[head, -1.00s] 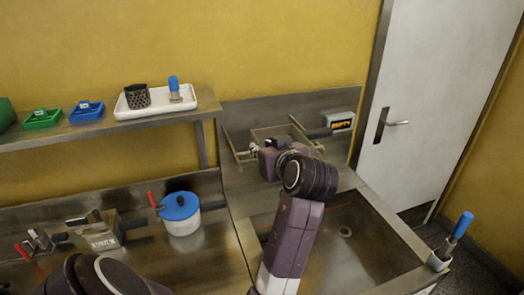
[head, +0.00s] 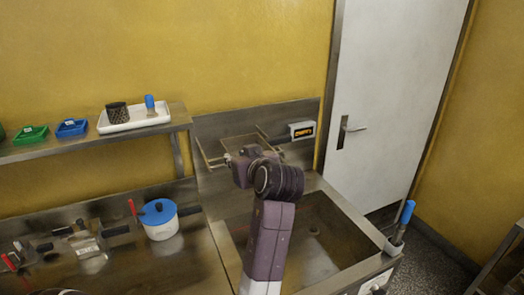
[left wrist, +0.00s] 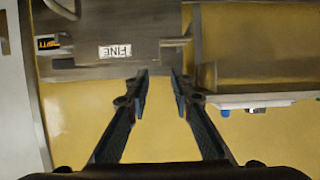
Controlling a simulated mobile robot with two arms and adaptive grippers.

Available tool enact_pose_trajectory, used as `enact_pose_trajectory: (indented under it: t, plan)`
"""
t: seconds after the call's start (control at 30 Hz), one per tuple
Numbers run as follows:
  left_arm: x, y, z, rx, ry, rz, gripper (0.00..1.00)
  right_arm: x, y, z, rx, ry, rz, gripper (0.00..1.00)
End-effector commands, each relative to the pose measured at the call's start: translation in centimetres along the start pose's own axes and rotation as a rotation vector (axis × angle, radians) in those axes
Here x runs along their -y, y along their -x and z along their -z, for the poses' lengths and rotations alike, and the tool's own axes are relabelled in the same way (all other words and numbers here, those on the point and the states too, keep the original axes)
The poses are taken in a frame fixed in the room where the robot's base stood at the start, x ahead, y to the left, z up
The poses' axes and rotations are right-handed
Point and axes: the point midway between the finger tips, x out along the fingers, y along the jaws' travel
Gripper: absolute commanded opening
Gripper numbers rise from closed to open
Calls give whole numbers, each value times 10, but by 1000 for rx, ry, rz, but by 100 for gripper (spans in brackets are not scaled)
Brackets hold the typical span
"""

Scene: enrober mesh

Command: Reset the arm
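My left arm rises in the middle of the head view, over the sink. Its left gripper (head: 240,160) is at the back wall, in front of a wire rack (head: 210,155), and is partly hidden by my own wrist. In the left wrist view its two fingers (left wrist: 158,82) stand apart with nothing between them, only yellow wall. A dark piece with a "FINE" label (left wrist: 115,51) lies just beyond the fingertips; I cannot tell if they touch it. My right gripper is not in view.
The sink basin (head: 320,240) lies below the arm. A pot with a blue lid (head: 158,211) stands left. A white tray (head: 135,121) sits on the shelf. A blue-handled brush (head: 403,220) stands at the right corner.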

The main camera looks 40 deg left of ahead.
Motion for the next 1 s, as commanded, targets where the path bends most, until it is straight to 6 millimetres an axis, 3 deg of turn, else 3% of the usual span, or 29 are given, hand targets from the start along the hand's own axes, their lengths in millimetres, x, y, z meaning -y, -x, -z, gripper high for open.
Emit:
enact_pose_trajectory:
  t: [0.23,0.37,0.47,0.67,0.8,1.0]
  plan:
    - [0,0,-2,2,-5,-3,22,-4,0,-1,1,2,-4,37]
    - [-2,0,-28,31,-63,-37,22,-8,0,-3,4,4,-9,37]
    - [-4,3,-73,85,-165,-101,22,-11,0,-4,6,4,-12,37]
    - [3,33,-195,255,-434,-299,22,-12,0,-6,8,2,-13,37]
    - [22,73,-278,396,-611,-453,22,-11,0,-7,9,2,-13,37]
    - [58,136,-360,572,-789,-639,22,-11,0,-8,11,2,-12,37]
